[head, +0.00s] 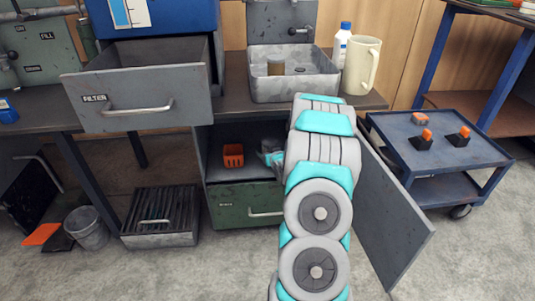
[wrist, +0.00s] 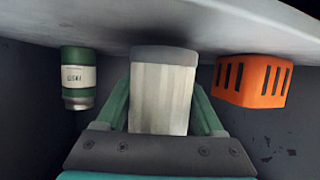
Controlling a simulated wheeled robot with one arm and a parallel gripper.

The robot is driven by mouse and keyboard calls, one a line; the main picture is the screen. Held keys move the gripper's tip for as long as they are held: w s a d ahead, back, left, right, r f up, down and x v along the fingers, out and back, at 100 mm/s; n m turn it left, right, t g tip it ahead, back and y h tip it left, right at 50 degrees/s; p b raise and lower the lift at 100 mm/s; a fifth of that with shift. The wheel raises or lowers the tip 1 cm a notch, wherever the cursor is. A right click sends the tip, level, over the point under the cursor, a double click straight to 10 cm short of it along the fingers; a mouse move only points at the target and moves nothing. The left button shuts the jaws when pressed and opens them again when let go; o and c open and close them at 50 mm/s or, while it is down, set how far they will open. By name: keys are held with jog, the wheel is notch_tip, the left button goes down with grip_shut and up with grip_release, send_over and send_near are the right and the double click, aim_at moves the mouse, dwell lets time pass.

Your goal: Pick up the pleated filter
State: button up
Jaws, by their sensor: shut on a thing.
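The pleated filter (wrist: 163,95) is a pale, ribbed cylinder with a grey end cap. In the wrist view it stands between the two green fingers of my gripper (wrist: 163,118), which is shut on it. The cap appears at or very near the pale surface along the top of that view; I cannot tell whether they touch. In the head view my gripper (head: 271,157) reaches into the open cabinet compartment, and my arm hides part of it. The filter is too small to make out clearly there.
In the compartment, an orange slotted box (wrist: 252,81) and a green labelled canister (wrist: 78,78) flank the filter. The cabinet door (head: 390,220) is open at right. An open drawer marked FILTER (head: 140,100) juts out at upper left. A blue cart (head: 440,150) stands at right.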

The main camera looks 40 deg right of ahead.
jog(key=r, duration=0.1)
jog(key=s+r, duration=0.1)
jog(key=shift+d+r, duration=0.1)
jog(key=shift+r, duration=0.2)
jog(key=s+r, duration=0.1)
jog(key=s, duration=1.4)
jog(key=shift+r, duration=0.2)
